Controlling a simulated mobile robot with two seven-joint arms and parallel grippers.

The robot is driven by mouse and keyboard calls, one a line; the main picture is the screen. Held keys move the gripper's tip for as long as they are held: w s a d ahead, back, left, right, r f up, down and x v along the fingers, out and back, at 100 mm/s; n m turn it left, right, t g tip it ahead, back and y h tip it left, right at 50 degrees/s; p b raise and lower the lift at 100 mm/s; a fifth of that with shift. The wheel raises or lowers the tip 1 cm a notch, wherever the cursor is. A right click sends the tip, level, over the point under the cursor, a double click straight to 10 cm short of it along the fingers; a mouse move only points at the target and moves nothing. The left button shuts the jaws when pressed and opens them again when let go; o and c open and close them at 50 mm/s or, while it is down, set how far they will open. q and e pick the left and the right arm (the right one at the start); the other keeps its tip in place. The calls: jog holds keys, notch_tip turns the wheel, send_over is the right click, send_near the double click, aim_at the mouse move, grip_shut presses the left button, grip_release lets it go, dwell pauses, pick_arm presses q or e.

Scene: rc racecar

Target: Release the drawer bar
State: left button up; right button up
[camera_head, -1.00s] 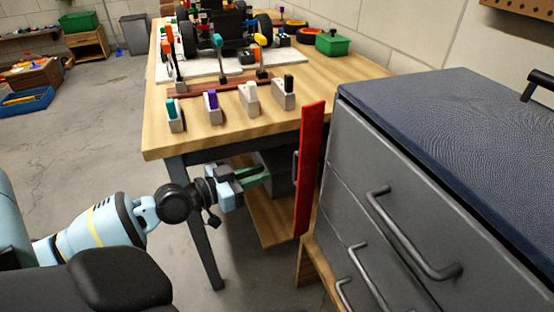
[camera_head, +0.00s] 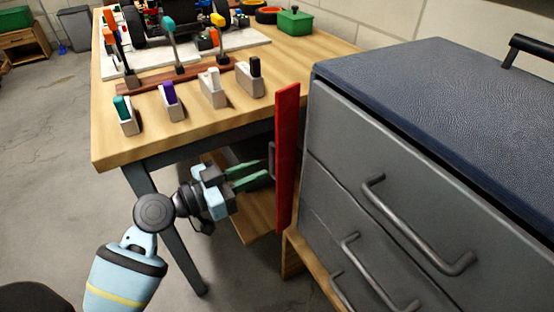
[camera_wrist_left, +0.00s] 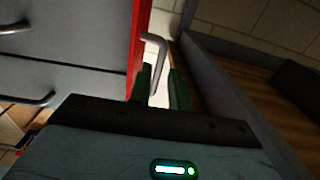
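The red drawer bar (camera_head: 287,150) stands upright along the left edge of the grey drawer cabinet (camera_head: 345,150). Its small handle (camera_head: 272,160) sticks out on the side facing the workbench. My left gripper (camera_head: 266,169) points at this handle from the left, its green fingers apart and their tips close to it. In the left wrist view, the handle (camera_wrist_left: 160,48) lies between the open fingertips, with a gap visible on the right. I cannot tell whether a finger touches it. The red bar (camera_wrist_left: 140,32) runs just left of the fingers there. My right gripper is not in view.
The wooden workbench (camera_head: 200,128) stands left of the cabinet, with several coloured-handled tools in blocks and a car chassis on it. Its dark leg (camera_head: 180,235) is close behind my left arm. Drawer handles (camera_head: 420,235) stick out of the cabinet front.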

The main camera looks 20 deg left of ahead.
aim_at(280, 161)
pick_arm(q)
jog(key=shift+x, duration=3.45)
